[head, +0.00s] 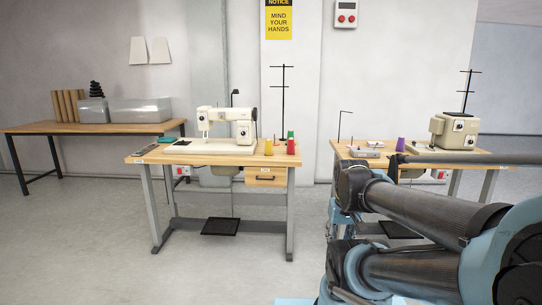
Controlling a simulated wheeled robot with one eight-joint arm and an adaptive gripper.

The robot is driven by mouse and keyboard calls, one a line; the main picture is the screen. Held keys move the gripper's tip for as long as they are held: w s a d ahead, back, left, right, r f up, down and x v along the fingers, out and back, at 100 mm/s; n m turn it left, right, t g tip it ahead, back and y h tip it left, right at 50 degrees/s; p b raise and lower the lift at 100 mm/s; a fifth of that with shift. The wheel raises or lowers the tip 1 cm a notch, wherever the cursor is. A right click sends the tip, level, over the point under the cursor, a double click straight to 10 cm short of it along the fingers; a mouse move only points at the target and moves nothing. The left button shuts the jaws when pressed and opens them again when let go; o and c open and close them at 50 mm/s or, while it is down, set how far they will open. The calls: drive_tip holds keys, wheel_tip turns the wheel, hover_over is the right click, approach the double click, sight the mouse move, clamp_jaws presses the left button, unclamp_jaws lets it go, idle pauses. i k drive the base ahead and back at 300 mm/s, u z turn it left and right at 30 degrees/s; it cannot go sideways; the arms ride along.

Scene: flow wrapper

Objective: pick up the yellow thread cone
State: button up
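The yellow thread cone (268,147) stands upright on the right part of the left sewing table (225,158), to the right of the white sewing machine (228,125). Just right of it is a red cone (291,146), with a green one (290,135) partly hidden behind. My dark and blue arm fills the lower right of the head view, well apart from the yellow cone.
A second sewing table with a machine (455,131) and a purple cone (400,144) stands at right, partly behind my arm. A wooden bench (95,127) with metal boxes is at back left. A thin thread stand (283,100) rises behind the yellow cone. The floor at front left is clear.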

sight(269, 147)
drive_tip(key=u, duration=0.05)
drive_tip(key=k, duration=0.9)
drive_tip(key=u, duration=0.4)
drive_tip(key=i, duration=0.6)
drive_tip(key=u, duration=0.6)
drive_tip(key=i, duration=1.25)
drive_tip(key=z, duration=0.6)
drive_tip(key=i, duration=0.65)
drive_tip(key=z, duration=0.5)
